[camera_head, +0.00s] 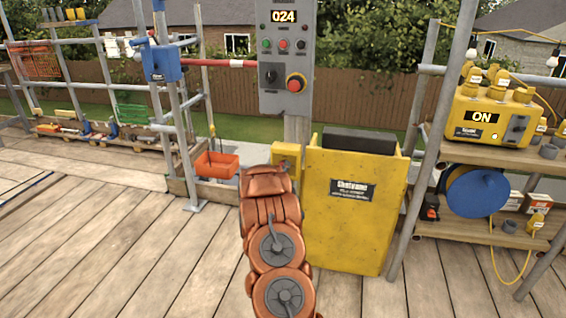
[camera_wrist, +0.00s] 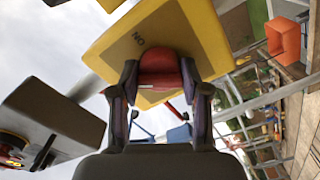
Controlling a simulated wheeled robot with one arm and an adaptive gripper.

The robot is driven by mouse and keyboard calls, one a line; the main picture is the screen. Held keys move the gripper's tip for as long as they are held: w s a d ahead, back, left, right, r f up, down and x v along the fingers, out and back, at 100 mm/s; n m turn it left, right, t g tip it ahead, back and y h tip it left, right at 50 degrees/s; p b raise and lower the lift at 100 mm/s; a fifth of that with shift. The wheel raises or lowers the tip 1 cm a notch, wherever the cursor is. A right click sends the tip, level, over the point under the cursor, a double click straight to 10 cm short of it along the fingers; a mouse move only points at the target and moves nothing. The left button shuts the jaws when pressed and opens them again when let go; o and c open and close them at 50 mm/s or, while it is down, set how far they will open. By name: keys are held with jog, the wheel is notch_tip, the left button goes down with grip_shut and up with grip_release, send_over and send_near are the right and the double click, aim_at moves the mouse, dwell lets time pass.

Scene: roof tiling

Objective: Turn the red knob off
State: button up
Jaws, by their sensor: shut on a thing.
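The red knob (camera_wrist: 160,65) sits on the face of a yellow box (camera_wrist: 195,38), seen close up in the wrist view. My gripper (camera_wrist: 160,84) has its two dark fingers closed on either side of the knob. Dark letters on the box face beside the knob read "ON", turned over in this view. In the head view a small yellow box (camera_head: 287,152) is fixed at the post, partly behind my orange arm. The knob and my fingers are hidden there by the arm.
A grey control panel (camera_head: 300,60) showing "024" is above, with a red stop button (camera_head: 295,83). A yellow hoist bin (camera_head: 352,215) stands close right of my arm. Right shelves hold a yellow power unit (camera_head: 492,113) reading "ON". The left deck is open.

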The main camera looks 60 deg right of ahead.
jog(key=shift+w+r+n+p, duration=0.15)
jog(key=shift+r+n+p, duration=0.25)
jog(key=shift+n+p, duration=0.55)
jog(key=shift+f+n+p, duration=0.15)
jog(key=shift+n+p, duration=0.75)
jog(key=shift+n, duration=0.25)
jog(key=shift+f+n+p, duration=0.1)
jog(key=shift+n+p, duration=0.75)
jog(key=shift+n, duration=0.25)
jog(key=o, duration=0.9)
jog(key=shift+o, duration=1.2)
jog(key=shift+f, duration=0.1)
jog(key=shift+a, duration=0.1)
jog(key=v, duration=1.2)
